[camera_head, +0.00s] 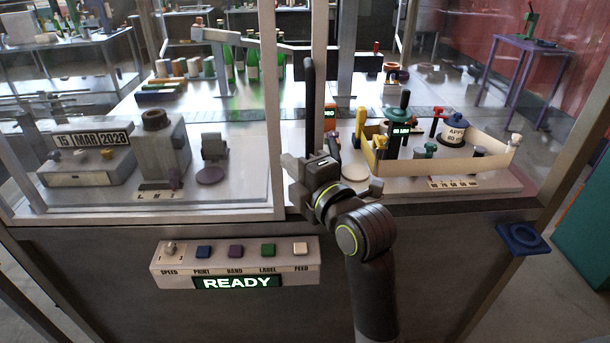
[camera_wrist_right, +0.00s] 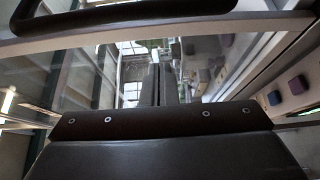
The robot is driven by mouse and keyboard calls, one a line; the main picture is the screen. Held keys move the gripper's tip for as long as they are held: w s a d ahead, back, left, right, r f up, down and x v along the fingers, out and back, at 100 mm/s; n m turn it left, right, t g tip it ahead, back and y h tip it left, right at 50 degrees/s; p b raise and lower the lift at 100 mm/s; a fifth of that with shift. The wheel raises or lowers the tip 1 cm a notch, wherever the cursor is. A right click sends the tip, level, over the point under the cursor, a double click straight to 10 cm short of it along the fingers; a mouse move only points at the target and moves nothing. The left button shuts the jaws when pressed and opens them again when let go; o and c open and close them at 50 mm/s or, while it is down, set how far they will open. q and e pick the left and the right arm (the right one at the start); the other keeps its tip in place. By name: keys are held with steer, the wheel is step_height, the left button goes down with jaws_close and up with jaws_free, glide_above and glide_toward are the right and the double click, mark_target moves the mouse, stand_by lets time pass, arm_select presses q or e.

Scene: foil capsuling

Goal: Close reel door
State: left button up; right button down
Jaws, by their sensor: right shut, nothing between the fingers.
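A framed clear door panel (camera_head: 268,100) stands at the front of the machine, and I cannot tell for sure how far open it is. A long dark upright handle (camera_head: 309,95) shows beside its right frame post; what looks like the same dark handle (camera_wrist_right: 130,14) crosses the top of the wrist view. My right gripper (camera_head: 303,168) is just below the handle in the head view. Its shut, empty fingers (camera_wrist_right: 155,85) point towards the clear panel in the wrist view. Contact with the handle cannot be told. My left gripper is not in view.
A button box (camera_head: 235,263) with a READY display is on the front below the panel. Behind the panel are a date block (camera_head: 90,155) and green bottles (camera_head: 240,65). A low-walled tray (camera_head: 440,165) is at right.

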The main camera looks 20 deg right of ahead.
steer(key=shift+w+d+p, duration=0.6)
steer(key=shift+d+p, duration=0.05)
steer(key=shift+d, duration=0.2)
steer(key=shift+w+d+p, duration=0.6)
steer(key=shift+d, duration=0.2)
steer(key=shift+d, duration=0.1)
